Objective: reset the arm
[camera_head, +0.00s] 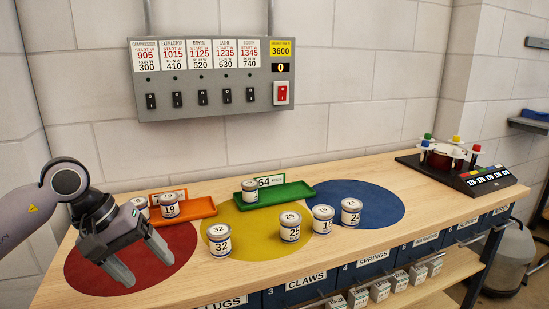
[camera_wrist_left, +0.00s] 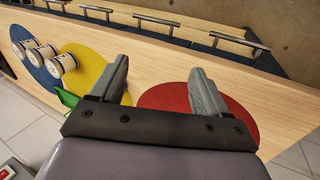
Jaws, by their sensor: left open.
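My left gripper (camera_head: 128,252) is open and empty. In the head view its arm comes in from the left and its two fingers hang over the red mat (camera_head: 177,249). A can (camera_head: 140,206) is partly hidden behind the gripper. My right gripper is in neither view.
An orange tray (camera_head: 200,208) holds a can labelled 19 (camera_head: 170,207). A green tray (camera_head: 291,194) holds another can (camera_head: 250,192). Several numbered cans stand around the yellow mat (camera_head: 262,228) and blue mat (camera_head: 380,210). A switch panel (camera_head: 212,77) hangs on the wall.

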